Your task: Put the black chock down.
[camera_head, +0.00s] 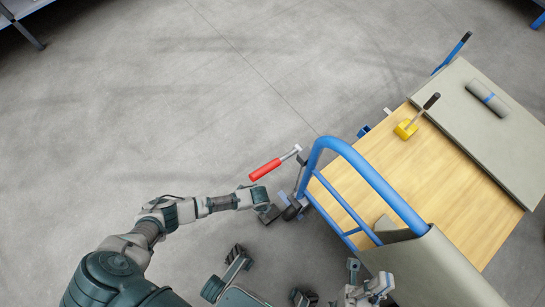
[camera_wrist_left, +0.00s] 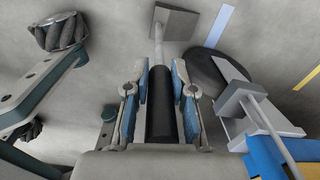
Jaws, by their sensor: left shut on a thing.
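My left gripper (camera_wrist_left: 160,78) is shut on the black handle of the black chock (camera_wrist_left: 160,120) in the left wrist view. A metal rod runs from the handle to a dark grey block (camera_wrist_left: 178,22). In the head view the chock's dark block (camera_head: 268,214) shows just past my left wrist, beside the trolley's caster wheel (camera_head: 291,211). I cannot tell whether the block touches the floor or the wheel. My right gripper (camera_head: 370,286) is at the bottom of the head view, low beside the trolley; its fingers look apart and nothing shows between them.
A blue-railed trolley (camera_head: 470,215) with a wooden deck fills the right. A red-handled lever (camera_head: 266,169) is near the rail. Floor at left is clear.

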